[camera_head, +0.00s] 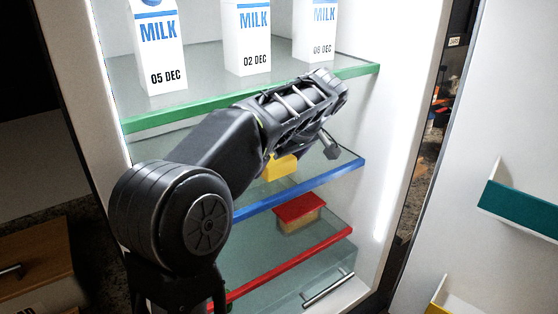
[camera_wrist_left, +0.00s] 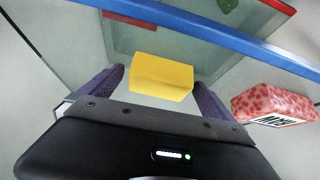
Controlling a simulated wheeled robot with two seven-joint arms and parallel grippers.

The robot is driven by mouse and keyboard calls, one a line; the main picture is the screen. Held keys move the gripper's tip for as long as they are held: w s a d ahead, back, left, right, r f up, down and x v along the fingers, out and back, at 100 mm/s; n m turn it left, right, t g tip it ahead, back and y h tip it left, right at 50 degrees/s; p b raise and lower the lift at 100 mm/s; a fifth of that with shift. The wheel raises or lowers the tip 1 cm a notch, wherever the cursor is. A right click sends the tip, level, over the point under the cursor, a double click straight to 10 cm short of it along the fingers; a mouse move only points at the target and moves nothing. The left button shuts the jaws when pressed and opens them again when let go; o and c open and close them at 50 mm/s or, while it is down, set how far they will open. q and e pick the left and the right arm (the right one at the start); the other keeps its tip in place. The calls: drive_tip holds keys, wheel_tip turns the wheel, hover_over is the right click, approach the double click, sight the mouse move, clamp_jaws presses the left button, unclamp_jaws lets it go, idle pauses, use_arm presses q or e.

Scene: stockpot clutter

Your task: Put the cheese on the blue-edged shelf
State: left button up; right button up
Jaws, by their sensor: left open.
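The cheese is a plain yellow block (camera_head: 281,167), partly hidden behind my left arm in the head view. It appears on or just above the glass shelf with the blue edge (camera_head: 300,186). In the left wrist view the cheese (camera_wrist_left: 161,77) lies between the two dark fingers of my left gripper (camera_wrist_left: 159,80). The blue edge (camera_wrist_left: 215,37) crosses the top of the wrist view. My right gripper is not in view.
A red-speckled pack (camera_wrist_left: 272,104) lies right of the cheese in the wrist view. A red-topped box (camera_head: 299,211) stands on the red-edged shelf (camera_head: 290,266) below. Milk cartons (camera_head: 247,40) stand on the green-edged shelf (camera_head: 190,111) above. A door with bins (camera_head: 520,208) is at right.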

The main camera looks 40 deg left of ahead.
use_arm(q)
drive_tip(key=shift+r, duration=0.1)
drive_tip(key=shift+d+r, duration=0.1)
drive_tip(key=shift+d+r, duration=0.15)
drive_tip(key=shift+r, duration=0.1)
drive_tip(key=v, duration=0.4)
drive_tip(key=shift+r, duration=0.1)
drive_tip(key=shift+v, duration=1.25)
